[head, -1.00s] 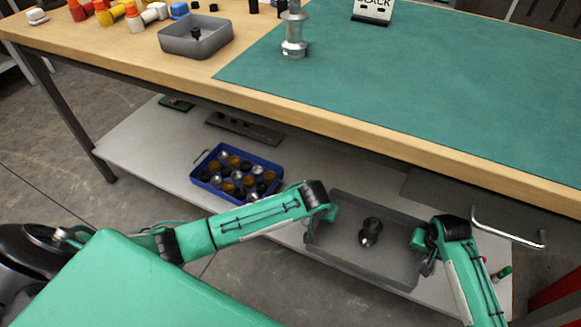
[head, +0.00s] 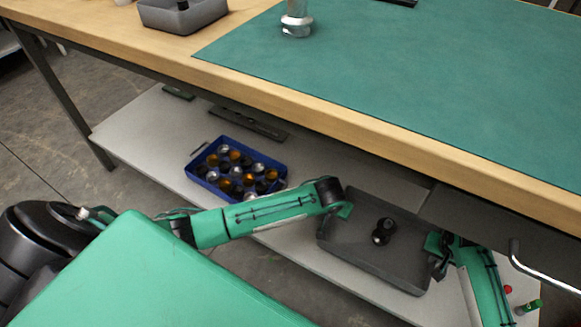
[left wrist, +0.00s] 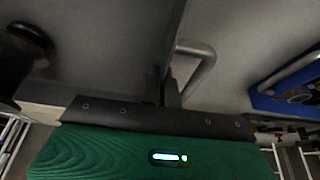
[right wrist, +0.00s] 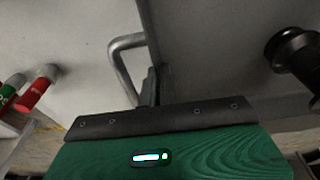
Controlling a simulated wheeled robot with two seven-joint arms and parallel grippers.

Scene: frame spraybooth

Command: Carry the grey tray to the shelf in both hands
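The grey tray (head: 365,268) is at the lower shelf under the bench, with a black turned part (head: 384,231) inside it. I cannot tell whether the tray rests on the shelf or is slightly above it. My left gripper (head: 343,209) is at its left end and my right gripper (head: 437,248) at its right end. In the left wrist view the narrow fingers (left wrist: 172,92) look closed at the bent handle (left wrist: 205,62). In the right wrist view the fingers (right wrist: 150,88) look closed at the other handle (right wrist: 117,62). The exact contact is partly hidden.
A blue crate (head: 203,184) of several small parts stands on the lower shelf (head: 130,135), left of the tray. Red and green bottles (head: 529,307) are to its right. The bench's wooden front edge (head: 340,110) overhangs behind the tray. A bent metal bar (head: 520,262) juts out at right.

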